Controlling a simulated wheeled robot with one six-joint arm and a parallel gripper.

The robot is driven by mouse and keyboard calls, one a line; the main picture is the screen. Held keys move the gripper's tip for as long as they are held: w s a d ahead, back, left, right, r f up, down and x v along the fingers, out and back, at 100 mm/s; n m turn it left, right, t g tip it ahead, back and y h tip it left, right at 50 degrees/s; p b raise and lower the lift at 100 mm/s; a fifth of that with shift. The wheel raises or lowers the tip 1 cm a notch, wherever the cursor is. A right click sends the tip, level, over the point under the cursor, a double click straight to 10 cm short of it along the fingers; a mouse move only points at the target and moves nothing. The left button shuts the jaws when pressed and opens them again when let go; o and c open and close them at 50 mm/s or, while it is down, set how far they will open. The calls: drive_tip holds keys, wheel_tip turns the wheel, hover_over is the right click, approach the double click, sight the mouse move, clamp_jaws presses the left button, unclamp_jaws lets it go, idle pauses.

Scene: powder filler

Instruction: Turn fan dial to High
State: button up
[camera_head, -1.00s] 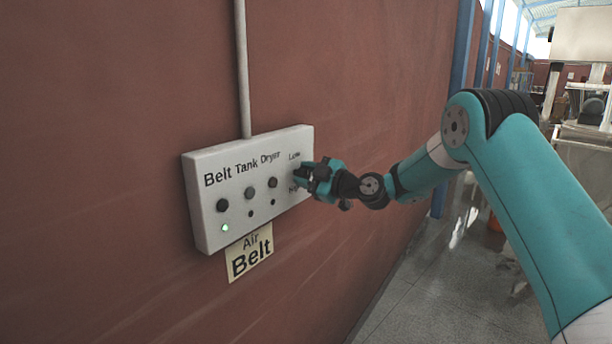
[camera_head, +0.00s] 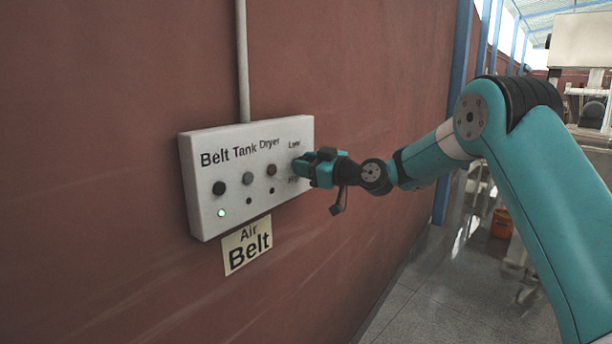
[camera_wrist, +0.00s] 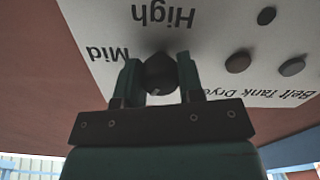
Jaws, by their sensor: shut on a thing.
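The fan dial (camera_wrist: 160,74) is a dark round knob at the right end of the white control panel (camera_head: 203,222). In the wrist view it sits between the two fingers of my gripper (camera_wrist: 158,66), which is shut on it. The panel appears upside down there, with "High" and "Mid" readable around the dial and a third label mostly hidden by my gripper. I cannot tell which setting the dial points to. In the head view my gripper (camera_head: 301,167) is at the panel's right end, between "Low" and "High", and hides the dial.
Several dark buttons or knobs (camera_head: 248,179) labelled Belt, Tank and Dryer are left of the dial. A green light (camera_head: 221,213) glows below the Belt one. An "Air Belt" sign (camera_head: 247,246) hangs below the panel. An orange bucket (camera_head: 502,223) stands on the floor at right.

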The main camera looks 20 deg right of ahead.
drive_tip(key=m+b, duration=0.1)
drive_tip(key=m, duration=0.2)
drive_tip(key=shift+m, duration=0.3)
drive_tip(key=m+b, duration=0.1)
drive_tip(key=m, duration=0.2)
drive_tip(key=shift+m, duration=0.3)
drive_tip(key=m, duration=0.3)
drive_tip(key=shift+r+m+p, duration=0.1)
drive_tip(key=shift+m+p, duration=0.2)
drive_tip(key=shift+m, duration=0.1)
drive_tip(key=m+p, duration=0.1)
drive_tip(key=m, duration=0.2)
drive_tip(key=shift+m, duration=0.3)
drive_tip(key=m+p, duration=0.2)
drive_tip(key=m, duration=0.1)
drive_tip(key=shift+r+m, duration=0.1)
drive_tip(key=shift+m, duration=0.2)
drive_tip(key=m+p, duration=0.3)
drive_tip(key=m, duration=0.1)
drive_tip(key=shift+m, duration=0.3)
drive_tip(key=m+p, duration=0.3)
drive_tip(key=m, duration=0.1)
drive_tip(key=shift+m+p, duration=0.95)
drive_tip(key=shift+m, duration=0.35)
drive_tip(key=shift+f+m, duration=0.2)
drive_tip(key=shift+m, duration=0.1)
